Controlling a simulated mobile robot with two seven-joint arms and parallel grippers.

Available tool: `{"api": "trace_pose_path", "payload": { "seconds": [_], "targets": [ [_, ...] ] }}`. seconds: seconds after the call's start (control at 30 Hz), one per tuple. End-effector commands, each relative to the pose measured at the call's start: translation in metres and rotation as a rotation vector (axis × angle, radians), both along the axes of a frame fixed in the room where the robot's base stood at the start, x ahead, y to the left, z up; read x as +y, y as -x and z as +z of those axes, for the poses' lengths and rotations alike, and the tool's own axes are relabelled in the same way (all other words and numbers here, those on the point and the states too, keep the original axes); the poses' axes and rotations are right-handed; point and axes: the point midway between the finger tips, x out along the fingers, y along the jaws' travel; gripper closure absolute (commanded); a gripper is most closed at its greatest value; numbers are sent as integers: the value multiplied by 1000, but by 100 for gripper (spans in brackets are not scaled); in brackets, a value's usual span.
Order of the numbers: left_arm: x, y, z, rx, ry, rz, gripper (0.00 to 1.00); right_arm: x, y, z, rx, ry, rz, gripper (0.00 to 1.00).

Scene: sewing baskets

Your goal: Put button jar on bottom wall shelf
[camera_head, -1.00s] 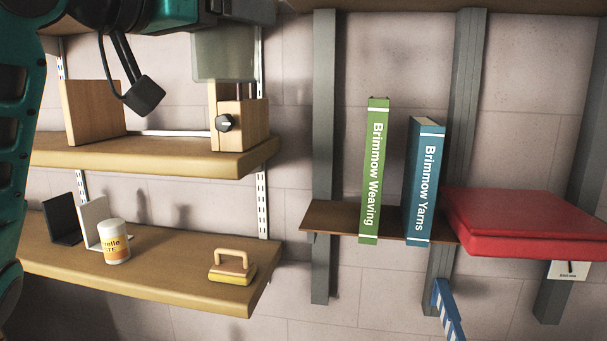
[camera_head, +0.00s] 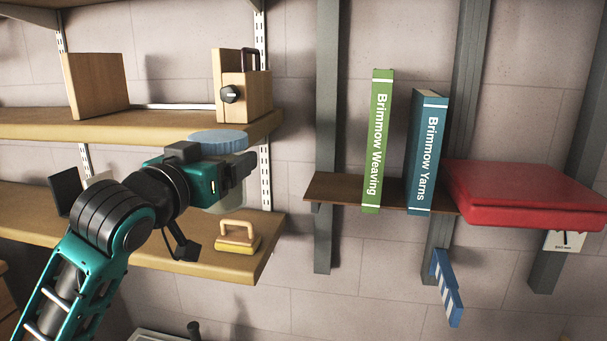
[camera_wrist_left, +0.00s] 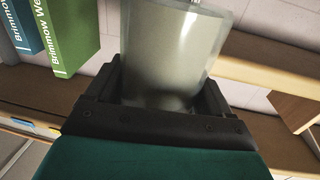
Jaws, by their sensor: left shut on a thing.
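The button jar (camera_head: 230,194) is a translucent greenish jar with a blue lid (camera_head: 217,140). My left gripper (camera_head: 238,167) is shut on it and holds it upright in front of the lower wooden wall shelf (camera_head: 150,255). In the left wrist view the jar (camera_wrist_left: 172,50) sits between the dark fingers of the gripper (camera_wrist_left: 165,92). The jar's base overlaps the shelf in the head view, and I cannot tell whether it touches. My right gripper is not in view.
The upper shelf (camera_head: 130,126) is close above. Two books (camera_head: 377,140) stand on a separate shelf.

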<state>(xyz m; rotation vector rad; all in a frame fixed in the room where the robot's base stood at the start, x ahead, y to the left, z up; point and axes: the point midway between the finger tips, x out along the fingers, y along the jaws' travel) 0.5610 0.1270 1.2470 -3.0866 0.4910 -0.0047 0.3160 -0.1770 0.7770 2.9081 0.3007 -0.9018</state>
Motion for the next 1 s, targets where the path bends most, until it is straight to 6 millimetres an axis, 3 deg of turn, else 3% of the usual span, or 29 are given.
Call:
{"api": "trace_pose_path", "payload": {
  "seconds": [0.03,0.2,0.6,0.8,1.0],
  "targets": [
    [4,3,-19,6,3,20,61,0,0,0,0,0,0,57],
    [18,14,-70,7,4,97,61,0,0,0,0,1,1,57],
    [49,70,-175,7,4,250,61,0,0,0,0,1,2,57],
    [59,106,-215,6,4,296,61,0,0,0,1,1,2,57],
    [64,131,-236,0,2,314,61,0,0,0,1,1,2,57]
  ]
}}
